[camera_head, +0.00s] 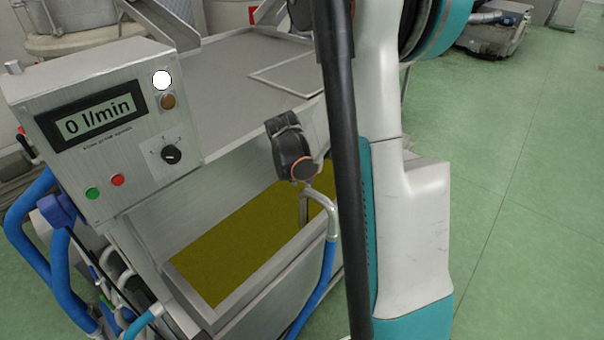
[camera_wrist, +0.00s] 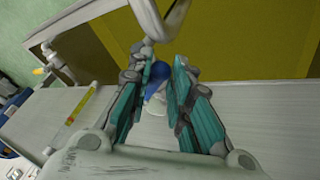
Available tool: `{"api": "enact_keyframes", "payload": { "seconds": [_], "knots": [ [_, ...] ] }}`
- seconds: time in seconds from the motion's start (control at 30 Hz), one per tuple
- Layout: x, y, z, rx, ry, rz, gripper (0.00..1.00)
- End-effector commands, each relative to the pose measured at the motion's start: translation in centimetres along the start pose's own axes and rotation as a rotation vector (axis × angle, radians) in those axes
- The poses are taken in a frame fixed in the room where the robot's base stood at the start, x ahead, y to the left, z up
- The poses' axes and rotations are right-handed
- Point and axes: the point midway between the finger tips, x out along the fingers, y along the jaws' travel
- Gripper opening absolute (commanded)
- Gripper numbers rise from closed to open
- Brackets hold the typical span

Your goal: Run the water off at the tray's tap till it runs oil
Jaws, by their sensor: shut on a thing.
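The steel tray (camera_head: 236,279) holds a flat olive-yellow liquid (camera_head: 225,250); I cannot tell water from oil by its surface. It fills the top of the wrist view (camera_wrist: 230,45). My gripper (camera_wrist: 163,66) has its two teal-padded fingers on either side of a blue piece (camera_wrist: 154,73), which looks like the tap's handle, at the outer wall of the tray. A pale part shows just below it, partly hidden by the fingers. In the head view the tap and my fingertips are hidden. Any outflow is not visible.
A bent metal pipe (camera_head: 332,215) with a blue hose hangs over the tray rim close to my gripper. A control box (camera_head: 110,130) reads 0 l/min, with a white lamp lit. A yellow sight tube (camera_wrist: 80,105) is left of my fingers. Green floor (camera_head: 510,170) is open at right.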

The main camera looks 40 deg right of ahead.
Motion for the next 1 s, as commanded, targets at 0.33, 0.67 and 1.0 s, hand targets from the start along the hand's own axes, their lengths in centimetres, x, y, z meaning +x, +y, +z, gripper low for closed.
{"api": "enact_keyframes", "payload": {
  "seconds": [0.33,0.67,1.0],
  "knots": [
    [-0.05,-0.41,-0.25,0.041,-0.007,0.016,0.00],
    [-0.05,-0.39,-0.27,0.040,-0.007,0.016,0.30],
    [-0.05,-0.35,-0.18,0.040,-0.009,0.016,0.40]
  ]
}}
